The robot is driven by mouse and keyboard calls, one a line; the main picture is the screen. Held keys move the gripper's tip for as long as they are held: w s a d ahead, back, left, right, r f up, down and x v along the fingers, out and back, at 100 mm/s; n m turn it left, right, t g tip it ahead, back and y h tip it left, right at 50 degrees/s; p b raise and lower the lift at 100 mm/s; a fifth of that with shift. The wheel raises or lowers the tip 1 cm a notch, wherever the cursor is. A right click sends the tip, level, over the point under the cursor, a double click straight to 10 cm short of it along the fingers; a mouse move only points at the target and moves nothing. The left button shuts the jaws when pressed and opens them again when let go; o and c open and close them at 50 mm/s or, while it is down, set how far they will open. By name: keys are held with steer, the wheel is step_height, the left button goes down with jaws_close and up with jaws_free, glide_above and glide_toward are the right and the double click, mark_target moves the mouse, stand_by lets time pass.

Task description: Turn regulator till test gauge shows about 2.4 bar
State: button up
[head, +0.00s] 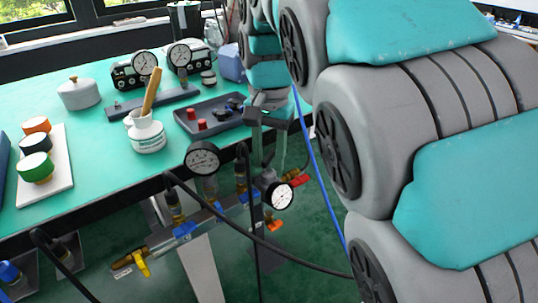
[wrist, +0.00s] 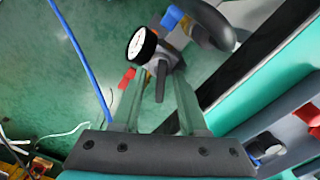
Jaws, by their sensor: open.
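My gripper (head: 269,160) points down beside the bench's front edge, above the pipework. Which one is the test gauge is not marked, and the needle readings are too small to read.
A red lever (head: 298,180) and an orange lever (head: 275,225) are close to the regulator. A yellow valve handle (head: 141,264) is lower left. Black hoses and a blue hose (head: 322,170) run nearby. A grey tray (head: 185,115) lies on the green bench (head: 95,135).

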jaws_close()
steer(key=shift+r+m, duration=0.1)
steer(key=shift+m, duration=0.4)
steer(key=m+p, duration=0.2)
steer(key=m, duration=0.1)
steer(key=shift+r+m, duration=0.1)
steer(key=shift+m, duration=0.2)
steer(key=m+p, duration=0.2)
steer(key=m, duration=0.2)
steer(key=shift+m, duration=0.3)
stand_by(0.4)
jaws_free()
stand_by(0.3)
